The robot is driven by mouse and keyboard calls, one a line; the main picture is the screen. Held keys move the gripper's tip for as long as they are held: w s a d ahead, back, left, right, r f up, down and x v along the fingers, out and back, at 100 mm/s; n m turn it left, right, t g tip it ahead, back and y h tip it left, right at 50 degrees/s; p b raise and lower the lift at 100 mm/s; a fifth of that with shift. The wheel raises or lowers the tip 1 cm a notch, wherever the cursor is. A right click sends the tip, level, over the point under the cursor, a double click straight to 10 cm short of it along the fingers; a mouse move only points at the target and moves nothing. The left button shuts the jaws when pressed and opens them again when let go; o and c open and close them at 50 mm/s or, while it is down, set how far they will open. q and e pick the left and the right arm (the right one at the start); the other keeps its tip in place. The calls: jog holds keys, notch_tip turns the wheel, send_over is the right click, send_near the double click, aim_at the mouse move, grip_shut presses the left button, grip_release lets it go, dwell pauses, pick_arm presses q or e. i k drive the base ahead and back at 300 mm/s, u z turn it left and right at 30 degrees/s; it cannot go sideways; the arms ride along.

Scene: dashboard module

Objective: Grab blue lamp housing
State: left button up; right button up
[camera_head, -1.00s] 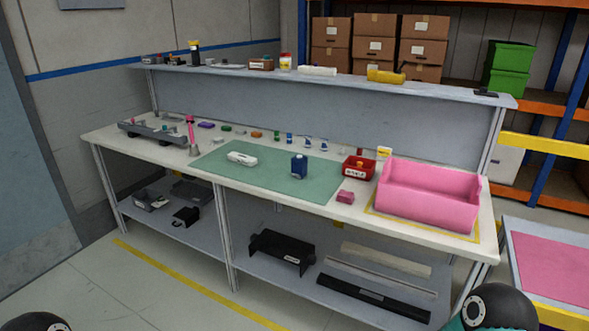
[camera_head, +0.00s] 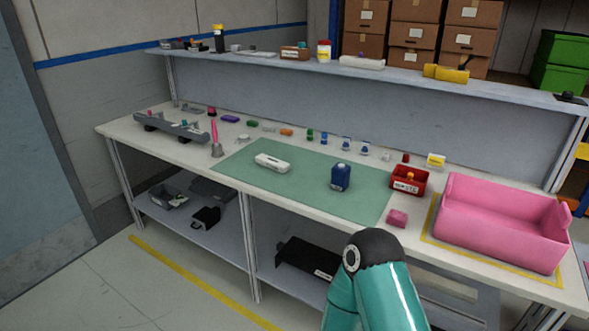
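A blue, block-like housing (camera_head: 340,178) with a darker round top stands upright on the green mat (camera_head: 300,199), right of the mat's middle. Nothing touches it. Smaller blue pieces (camera_head: 346,144) stand in the row behind the mat; they are too small to make out well. A teal link of my arm with a black joint rises at the bottom centre, in front of the bench. Neither of my grippers is in view.
A white device (camera_head: 272,162) lies on the mat. To the right are a red bin (camera_head: 409,182), a pink block (camera_head: 397,218) and a large pink tub (camera_head: 500,228). A grey rail assembly (camera_head: 170,128) is at the left. The mat's front is clear.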

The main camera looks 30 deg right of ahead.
aim_at(340, 178)
jog(key=z, duration=0.15)
jog(key=i, duration=1.15)
jog(key=z, duration=0.85)
